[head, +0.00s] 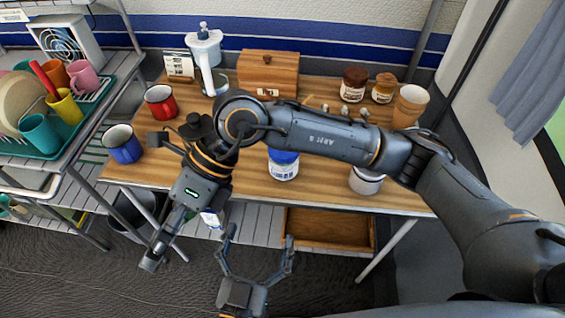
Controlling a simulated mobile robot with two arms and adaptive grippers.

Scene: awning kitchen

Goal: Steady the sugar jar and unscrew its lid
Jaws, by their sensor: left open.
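A white jar with a blue lid (284,170) stands upright on the wooden table near its front edge. It looks like the sugar jar, but its label is too small to read. My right arm's link passes across the top of it and hides part of the lid. My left gripper (260,238) is open and empty, low in front of the table and apart from the jar. My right gripper (165,245) points down at the table's front left, away from the jar. It shows edge-on, so its opening is unclear.
Two brown-lidded jars (354,84), a tan cup (409,106), a wooden box (268,70) and a red mug (160,101) stand farther back. A blue mug (122,144) is at left. A white container (366,181) is partly behind my arm. An open drawer (330,231) juts below the table.

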